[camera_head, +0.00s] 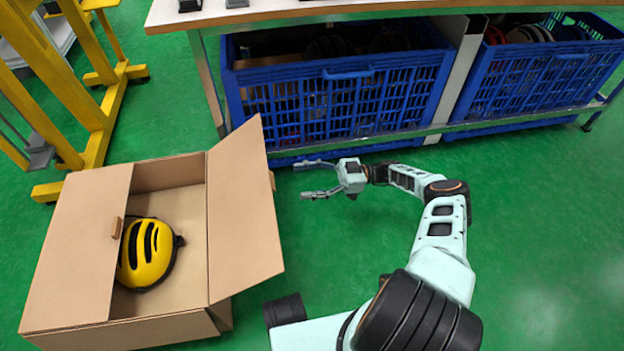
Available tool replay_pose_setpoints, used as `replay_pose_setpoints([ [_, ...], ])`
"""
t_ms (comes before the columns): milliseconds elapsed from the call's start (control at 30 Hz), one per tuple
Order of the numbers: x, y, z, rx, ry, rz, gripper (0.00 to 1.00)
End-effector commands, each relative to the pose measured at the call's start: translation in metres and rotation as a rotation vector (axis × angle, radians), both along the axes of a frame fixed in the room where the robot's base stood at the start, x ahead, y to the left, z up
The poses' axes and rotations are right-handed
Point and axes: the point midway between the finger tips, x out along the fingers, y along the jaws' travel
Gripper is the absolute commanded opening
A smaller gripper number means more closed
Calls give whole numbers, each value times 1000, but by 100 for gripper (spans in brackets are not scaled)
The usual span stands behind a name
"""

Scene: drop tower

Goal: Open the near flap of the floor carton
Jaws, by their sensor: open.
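The floor carton (165,332) is an open-topped brown cardboard box at the left of the head view. Its right flap (240,215), on the side towards my arm, stands raised and leans outward, with a small tab (272,181) on its outer edge. Its left flap (75,250) lies about flat over the left part of the opening, with a similar tab (118,228) at its inner edge. A yellow helmet (147,252) lies inside. My gripper (308,179) is open and empty, right of the raised flap and apart from it, its fingers pointing left.
Blue crates (345,100) with contents, another one (545,80) at right, stand under a workbench (300,9) behind my gripper. A yellow frame (100,120) stands behind the carton at left. Green floor (545,220) is clear on the right.

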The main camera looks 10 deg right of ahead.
Motion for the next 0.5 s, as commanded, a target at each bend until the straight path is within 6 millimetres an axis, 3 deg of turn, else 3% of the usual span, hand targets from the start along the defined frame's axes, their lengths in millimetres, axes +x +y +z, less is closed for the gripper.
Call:
replay_pose_setpoints([
  [233, 0, -22, -3, -1, 1, 1, 68],
  [500, 0, -27, -3, 0, 1, 2, 68],
])
